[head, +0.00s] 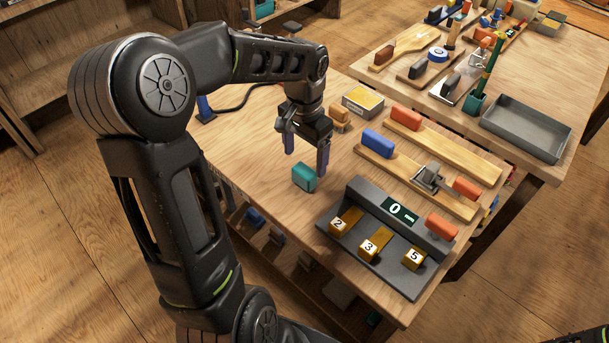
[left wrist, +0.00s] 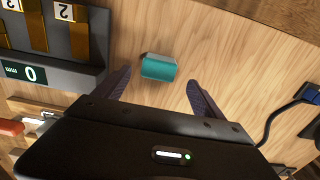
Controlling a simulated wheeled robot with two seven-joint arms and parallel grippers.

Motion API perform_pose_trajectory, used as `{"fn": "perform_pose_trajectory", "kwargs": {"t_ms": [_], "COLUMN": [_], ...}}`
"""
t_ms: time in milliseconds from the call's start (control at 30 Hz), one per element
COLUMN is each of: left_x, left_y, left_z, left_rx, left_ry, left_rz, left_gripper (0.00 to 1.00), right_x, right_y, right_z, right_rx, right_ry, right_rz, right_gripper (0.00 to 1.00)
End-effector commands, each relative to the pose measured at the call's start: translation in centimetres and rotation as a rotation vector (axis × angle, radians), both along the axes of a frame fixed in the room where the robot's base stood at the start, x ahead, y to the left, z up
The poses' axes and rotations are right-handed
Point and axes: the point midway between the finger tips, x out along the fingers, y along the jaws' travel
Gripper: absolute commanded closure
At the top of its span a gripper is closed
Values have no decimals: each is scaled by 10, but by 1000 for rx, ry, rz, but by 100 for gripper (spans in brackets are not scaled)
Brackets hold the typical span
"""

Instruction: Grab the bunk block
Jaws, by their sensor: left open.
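A teal block (head: 304,178) with a lighter grey edge, which may be the bunk block, lies on the wooden bench near its front edge. It also shows in the left wrist view (left wrist: 158,70). My left gripper (head: 306,163) is open and empty, pointing down at the teal block. In the left wrist view the block shows between and just past the two fingertips (left wrist: 157,82), with bench visible on both sides. It looks apart from both fingers. My right gripper is out of view.
A dark gauge box (head: 345,238) with numbered brass blocks and a display stands right of the teal block. Wooden boards with blue (head: 378,143) and orange blocks (head: 406,117) lie behind.

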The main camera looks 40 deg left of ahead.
Motion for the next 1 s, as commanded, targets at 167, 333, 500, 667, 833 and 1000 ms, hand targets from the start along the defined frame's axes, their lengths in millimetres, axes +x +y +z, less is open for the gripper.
{"fn": "perform_pose_trajectory", "kwargs": {"t_ms": [167, 333, 500, 667, 833, 1000], "left_x": [-4, -5, -4, -4, -4, -4], "left_y": [-2, -2, -2, -2, -2, -2], "left_z": [-21, -44, -50, -50, -49, -49], "left_rx": [-2, -2, 0, 0, 0, 0], "left_ry": [5, 3, 0, 0, 0, 0], "left_rz": [1, 0, 1, 0, 0, 0], "left_gripper": [20, 20, 20, 20, 20, 20], "right_x": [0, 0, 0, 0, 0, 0], "right_y": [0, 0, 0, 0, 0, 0], "right_z": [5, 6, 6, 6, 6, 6], "right_rx": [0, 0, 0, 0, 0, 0], "right_ry": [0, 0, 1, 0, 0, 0], "right_rz": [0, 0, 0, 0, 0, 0], "right_gripper": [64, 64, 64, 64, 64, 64]}}
